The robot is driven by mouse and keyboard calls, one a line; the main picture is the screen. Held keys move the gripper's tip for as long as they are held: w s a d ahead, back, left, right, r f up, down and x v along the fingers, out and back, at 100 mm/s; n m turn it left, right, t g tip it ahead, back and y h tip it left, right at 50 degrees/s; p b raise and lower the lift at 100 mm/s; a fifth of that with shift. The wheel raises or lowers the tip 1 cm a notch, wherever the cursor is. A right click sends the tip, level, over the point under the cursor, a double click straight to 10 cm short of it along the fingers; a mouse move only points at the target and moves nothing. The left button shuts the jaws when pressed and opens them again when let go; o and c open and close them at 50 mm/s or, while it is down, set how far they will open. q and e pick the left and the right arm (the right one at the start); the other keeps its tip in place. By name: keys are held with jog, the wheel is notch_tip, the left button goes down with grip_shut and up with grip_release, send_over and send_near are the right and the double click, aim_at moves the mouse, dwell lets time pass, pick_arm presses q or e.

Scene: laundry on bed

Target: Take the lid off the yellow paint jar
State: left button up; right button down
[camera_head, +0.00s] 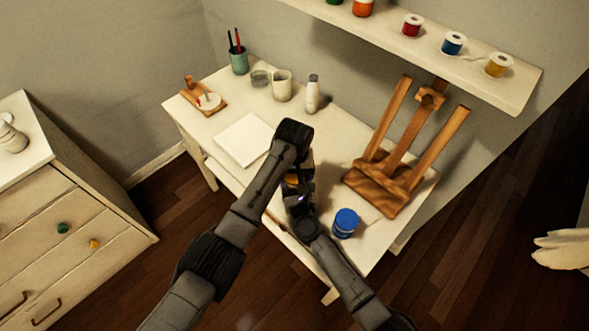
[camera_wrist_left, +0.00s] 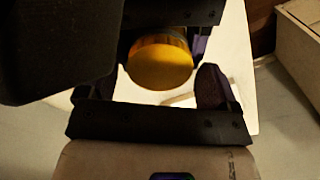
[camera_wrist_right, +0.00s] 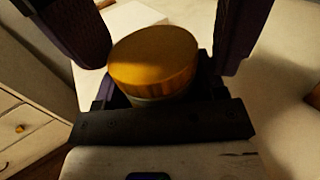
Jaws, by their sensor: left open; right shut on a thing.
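The yellow paint jar (camera_wrist_right: 160,99) stands between my two grippers, with its round orange-yellow lid (camera_wrist_right: 152,58) on top. In the head view only a small yellow part (camera_head: 292,181) shows among the dark grippers. My right gripper (camera_head: 298,191) is shut on the jar, below the lid; the contact is partly hidden. My left gripper (camera_head: 303,166) is open. Its dark fingers show apart on either side of the lid in the right wrist view. The lid also shows in the left wrist view (camera_wrist_left: 160,62), with one left finger at its right.
A blue-lidded jar (camera_head: 345,222) stands right of my right gripper. A wooden easel (camera_head: 402,165) stands behind it on the white table (camera_head: 347,147). A white sheet (camera_head: 243,138), white bottle (camera_head: 312,94) and brush cup (camera_head: 238,62) are farther back.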

aim_at(294, 175)
pick_arm(q)
jog(key=c, duration=0.9)
jog(key=n, duration=0.3)
jog(key=shift+c, duration=0.2)
jog(key=shift+r, duration=0.25)
jog(key=shift+r, duration=0.8)
jog(key=shift+r, duration=0.1)
jog(key=shift+r, duration=1.95)
pick_arm(e)
jog(key=shift+c, duration=0.6)
grip_release()
